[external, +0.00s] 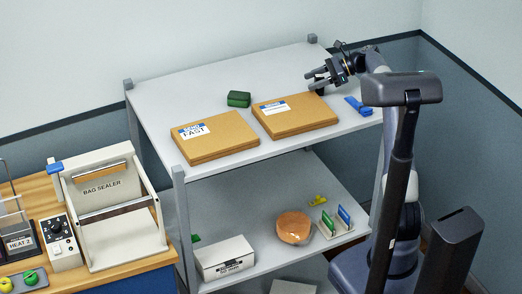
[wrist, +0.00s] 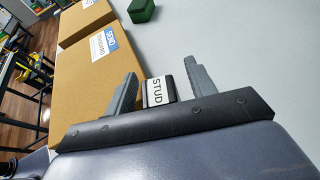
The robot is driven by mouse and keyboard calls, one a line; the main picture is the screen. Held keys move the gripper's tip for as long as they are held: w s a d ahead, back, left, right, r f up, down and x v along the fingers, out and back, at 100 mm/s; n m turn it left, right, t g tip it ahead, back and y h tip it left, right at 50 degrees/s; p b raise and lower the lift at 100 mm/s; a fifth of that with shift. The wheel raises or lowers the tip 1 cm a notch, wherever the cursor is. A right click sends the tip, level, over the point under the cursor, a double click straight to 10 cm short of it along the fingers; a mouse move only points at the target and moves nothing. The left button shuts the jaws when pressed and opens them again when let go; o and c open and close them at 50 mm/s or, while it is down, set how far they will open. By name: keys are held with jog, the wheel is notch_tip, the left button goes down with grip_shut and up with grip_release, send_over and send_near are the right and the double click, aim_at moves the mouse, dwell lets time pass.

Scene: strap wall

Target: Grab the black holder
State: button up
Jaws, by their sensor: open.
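The black holder (wrist: 158,91) shows in the wrist view as a small dark block with a white label reading STUD. It lies between the two fingers of my gripper (wrist: 160,72), with a gap on each side. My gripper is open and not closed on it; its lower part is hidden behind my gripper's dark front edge. In the external view my gripper (external: 315,77) is low over the top shelf, beside the right cardboard box. A small dark piece of the holder (external: 318,92) shows just under the fingers, mostly hidden.
Two flat cardboard boxes (external: 215,139) (external: 295,117) lie on the top shelf (external: 190,95), one close to my left finger in the wrist view. A green block (external: 239,99) sits behind them. A blue piece (external: 358,105) lies right of my gripper. The back of the shelf is clear.

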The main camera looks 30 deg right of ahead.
jog(key=shift+c, duration=0.2)
jog(key=c, duration=1.1)
